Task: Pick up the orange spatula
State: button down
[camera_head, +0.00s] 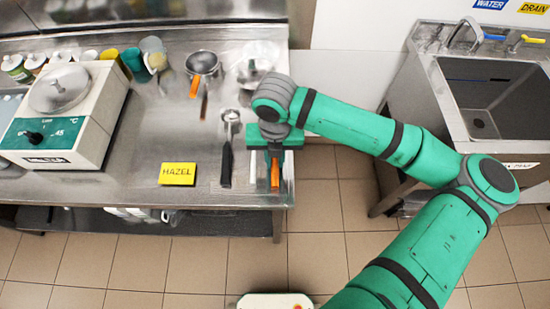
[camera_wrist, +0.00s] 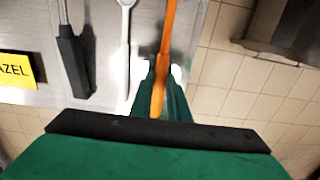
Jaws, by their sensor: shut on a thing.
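The orange spatula (camera_wrist: 168,40) shows as an orange handle in the wrist view, running from the top edge down between the green fingers. My gripper (camera_wrist: 160,98) is shut on this handle. In the head view, my gripper (camera_head: 274,150) is over the right end of the steel counter, and the orange handle (camera_head: 275,175) shows just below it. The spatula's far end is hidden by my wrist in the head view and cut off in the wrist view. I cannot tell whether it still touches the counter.
A white-handled utensil (camera_wrist: 125,45) and a black-handled tool (camera_wrist: 72,62) lie left of the spatula. A yellow HAZEL sign (camera_head: 177,174), a second orange handle (camera_head: 194,87) by a steel pot (camera_head: 202,64) and a white-green machine (camera_head: 62,118) are farther left. A sink (camera_head: 497,98) stands right.

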notch_tip(320, 180, up, 2)
jog(key=shift+r, duration=0.25)
jog(key=s+a+r, duration=0.5)
jog(key=a+r, duration=0.4)
jog(key=a, duration=0.4)
jog(key=shift+r, duration=0.35)
